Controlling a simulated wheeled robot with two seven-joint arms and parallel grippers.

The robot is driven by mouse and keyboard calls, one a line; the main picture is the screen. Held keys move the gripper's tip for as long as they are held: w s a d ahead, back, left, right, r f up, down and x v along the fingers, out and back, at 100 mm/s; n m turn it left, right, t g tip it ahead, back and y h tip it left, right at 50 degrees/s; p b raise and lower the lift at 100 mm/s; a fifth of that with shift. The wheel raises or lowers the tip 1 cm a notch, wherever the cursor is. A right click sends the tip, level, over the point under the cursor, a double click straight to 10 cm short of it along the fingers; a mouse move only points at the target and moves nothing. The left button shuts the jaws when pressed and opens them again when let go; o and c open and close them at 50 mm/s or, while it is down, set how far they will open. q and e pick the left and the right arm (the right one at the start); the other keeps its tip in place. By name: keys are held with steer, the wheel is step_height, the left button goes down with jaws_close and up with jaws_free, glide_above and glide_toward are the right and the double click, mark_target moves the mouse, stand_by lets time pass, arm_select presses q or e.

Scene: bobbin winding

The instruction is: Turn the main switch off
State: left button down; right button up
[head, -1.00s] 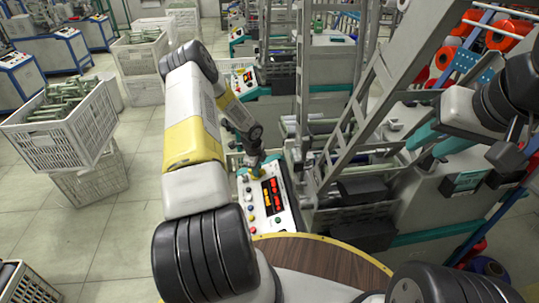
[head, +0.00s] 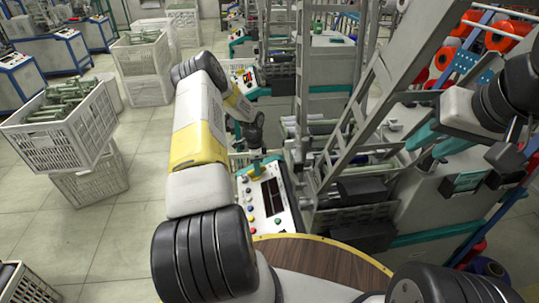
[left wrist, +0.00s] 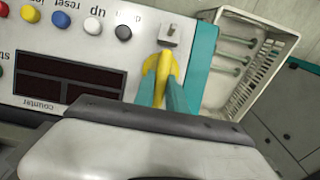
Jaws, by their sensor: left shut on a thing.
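The control panel (head: 268,204) stands left of the machine, with coloured buttons and a counter display (head: 266,193). The display is dark, and in the left wrist view the counter windows (left wrist: 70,75) are also unlit. My left gripper (head: 256,165) is at the panel's far end. In the left wrist view its teal fingers (left wrist: 163,85) are shut on the yellow main switch (left wrist: 166,62); the fingers hide part of it. A small grey toggle on a plate (left wrist: 170,34) is beside it. My right gripper (head: 436,146) is at the right, its teal fingers apart and empty.
A slanted metal ladder-like frame (head: 372,108) rises just right of the panel. White crates with green bobbins (head: 65,128) stand on the floor at left. A round brown wooden top (head: 318,262) is in front.

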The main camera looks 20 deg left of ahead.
arm_select(q)
steer(key=n, duration=0.1)
steer(key=n+g+h, duration=0.1)
steer(key=n, duration=0.1)
steer(key=w+n, duration=0.1)
steer(key=n, duration=0.1)
steer(key=shift+a+g, duration=0.3)
steer(key=shift+a, duration=0.05)
steer(key=shift+n, duration=0.3)
steer(key=c, duration=1.4)
jaws_free()
steer(key=shift+o, duration=0.2)
step_height(320, 180, up, 8)
steer(key=a, duration=0.1)
steer(key=shift+w+a+f, duration=0.25)
steer(key=shift+w, duration=0.2)
